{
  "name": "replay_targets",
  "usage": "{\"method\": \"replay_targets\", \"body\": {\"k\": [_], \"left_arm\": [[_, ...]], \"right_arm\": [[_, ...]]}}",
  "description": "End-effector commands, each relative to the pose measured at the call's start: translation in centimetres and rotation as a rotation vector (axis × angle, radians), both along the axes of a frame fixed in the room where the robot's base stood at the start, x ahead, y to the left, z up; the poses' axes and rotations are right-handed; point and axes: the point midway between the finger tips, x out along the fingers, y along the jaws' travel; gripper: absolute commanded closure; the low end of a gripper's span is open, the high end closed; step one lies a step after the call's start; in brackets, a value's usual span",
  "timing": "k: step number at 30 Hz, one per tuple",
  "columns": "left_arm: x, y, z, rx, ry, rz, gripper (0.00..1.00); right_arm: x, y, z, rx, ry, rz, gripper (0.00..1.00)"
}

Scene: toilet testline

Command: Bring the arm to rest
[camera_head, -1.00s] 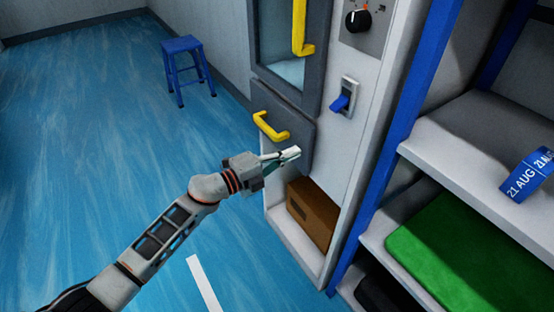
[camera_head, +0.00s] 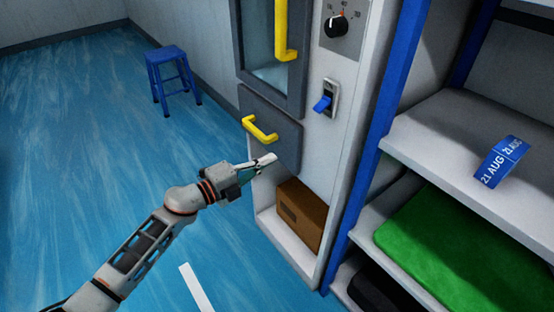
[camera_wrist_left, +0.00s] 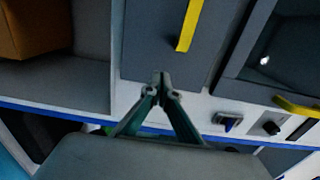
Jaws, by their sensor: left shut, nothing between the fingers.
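My left arm comes in from the lower left in the head view. Its gripper (camera_head: 266,162) is shut and empty, in front of the white cabinet (camera_head: 318,147), just below the yellow handle (camera_head: 262,131) of the grey drawer (camera_head: 283,126). In the left wrist view the gripper (camera_wrist_left: 160,78) has its fingertips together, with the drawer front (camera_wrist_left: 150,45) behind them. I cannot tell from the views how far the tips are from the drawer. My right gripper is not in view.
A brown box (camera_head: 301,214) sits in the cabinet's lower opening. A blue switch (camera_head: 322,103) and a black knob (camera_head: 336,27) are above. Shelves with a green item (camera_head: 455,245) and a blue date label (camera_head: 501,161) stand right. A blue stool (camera_head: 171,75) stands far left; the floor between is clear.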

Motion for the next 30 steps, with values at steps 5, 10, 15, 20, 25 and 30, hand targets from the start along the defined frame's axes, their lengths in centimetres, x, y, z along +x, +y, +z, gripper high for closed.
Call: {"method": "replay_targets", "body": {"k": [5, 10, 15, 20, 25, 30], "left_arm": [[-2.4, 3.6, 0.4, 0.003, -0.005, -0.001, 1.0], [-4.2, 6.1, 0.2, 0.003, -0.003, 0.0, 1.0], [-5.2, 7.4, 0.0, 0.001, 0.0, -0.002, 1.0], [-5.5, 7.8, -0.1, 0.0, 0.001, -0.002, 1.0], [-5.7, 7.9, -0.2, -0.022, 0.009, 0.031, 1.0], [-7.1, 9.3, -0.9, -0.128, 0.067, 0.221, 1.0]], "right_arm": [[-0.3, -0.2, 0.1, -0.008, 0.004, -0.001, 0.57], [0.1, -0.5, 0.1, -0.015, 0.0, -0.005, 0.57], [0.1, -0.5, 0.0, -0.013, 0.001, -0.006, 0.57], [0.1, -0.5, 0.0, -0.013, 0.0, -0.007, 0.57], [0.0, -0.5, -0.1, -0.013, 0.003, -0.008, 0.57], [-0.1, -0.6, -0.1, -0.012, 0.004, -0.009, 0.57]]}}
